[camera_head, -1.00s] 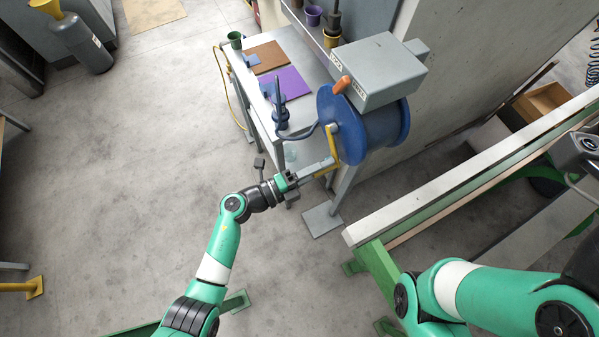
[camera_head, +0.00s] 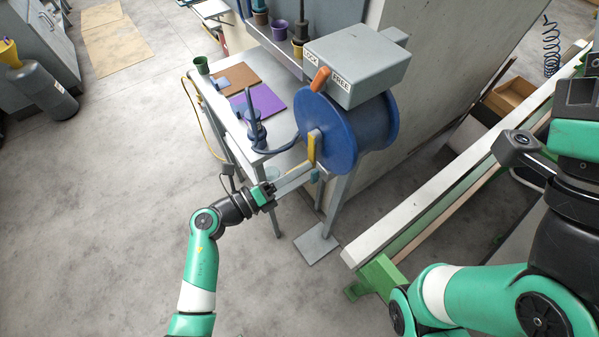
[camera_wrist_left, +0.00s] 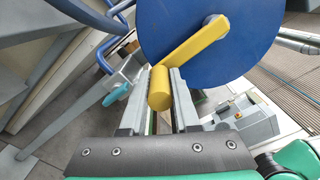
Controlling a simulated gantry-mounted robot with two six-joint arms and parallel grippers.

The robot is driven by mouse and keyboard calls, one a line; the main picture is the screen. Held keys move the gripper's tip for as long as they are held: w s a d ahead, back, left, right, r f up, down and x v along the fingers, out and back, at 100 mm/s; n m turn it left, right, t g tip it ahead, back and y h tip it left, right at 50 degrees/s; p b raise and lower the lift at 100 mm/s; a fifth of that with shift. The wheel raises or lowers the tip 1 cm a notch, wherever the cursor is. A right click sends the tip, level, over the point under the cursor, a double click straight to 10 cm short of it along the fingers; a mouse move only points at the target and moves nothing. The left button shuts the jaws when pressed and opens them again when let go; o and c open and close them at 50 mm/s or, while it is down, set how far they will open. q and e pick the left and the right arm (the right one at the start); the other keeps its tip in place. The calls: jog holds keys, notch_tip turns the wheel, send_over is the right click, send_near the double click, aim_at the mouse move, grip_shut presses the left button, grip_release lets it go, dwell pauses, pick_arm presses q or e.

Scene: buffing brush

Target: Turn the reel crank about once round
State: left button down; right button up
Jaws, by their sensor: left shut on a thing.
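The blue reel (camera_head: 345,140) is mounted below a grey box at the table's right end. Its yellow crank (camera_head: 312,147) hangs down from the hub on the near face. My left gripper (camera_head: 314,171) reaches up from the lower left to the crank's lower end. In the left wrist view, the yellow crank handle (camera_wrist_left: 159,90) sits between the two grey fingers, which are shut on it. The crank arm (camera_wrist_left: 195,43) runs from there up and right across the reel face (camera_wrist_left: 185,20). My right arm shows at the right; its gripper is not visible.
An orange lever (camera_head: 319,79) stands by the LOCK and FREE labels on the grey box (camera_head: 357,62). A table (camera_head: 290,130) with a purple mat (camera_head: 258,102) and a blue hose fitting (camera_head: 255,125) is left of the reel. A white-topped rail (camera_head: 440,195) runs along the right.

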dwell(0.3)
pick_arm(q)
jog(key=c, duration=0.7)
grip_release()
jog(key=shift+o, duration=0.2)
jog(key=shift+s+a, duration=0.15)
jog(key=shift+a, duration=0.15)
jog(key=p+v, duration=0.3)
jog(key=v, duration=0.8)
jog(key=shift+d, duration=0.1)
